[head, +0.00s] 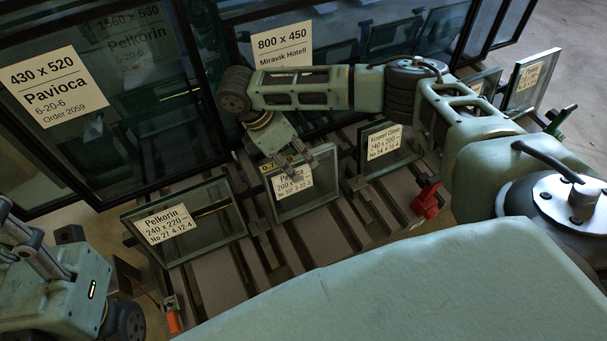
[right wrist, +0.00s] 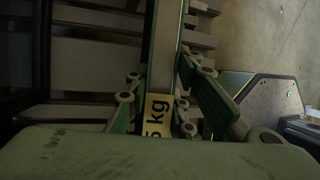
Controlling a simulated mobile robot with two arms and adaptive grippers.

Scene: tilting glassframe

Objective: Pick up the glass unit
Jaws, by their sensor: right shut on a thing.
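Small glass units with white labels stand on a slatted rack. My right gripper (head: 297,161) comes down from above onto the middle unit, the Pavioca glass unit (head: 306,203), and is shut on its top edge. In the right wrist view, the edge of this glass unit (right wrist: 163,45) runs between the two fingers. The gripper hides part of its label. I cannot tell whether its lower edge touches the rack. My left gripper (head: 22,238) is partly visible at the left edge, away from the glass.
Large dark framed panes stand behind, labelled 430 x 520 Pavioca (head: 47,87) and 800 x 450 Miravik Hotell (head: 283,46). Another labelled pane (head: 530,78) stands at the far right. A red clamp (head: 427,199) sits on the slatted rack (head: 222,285) at right.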

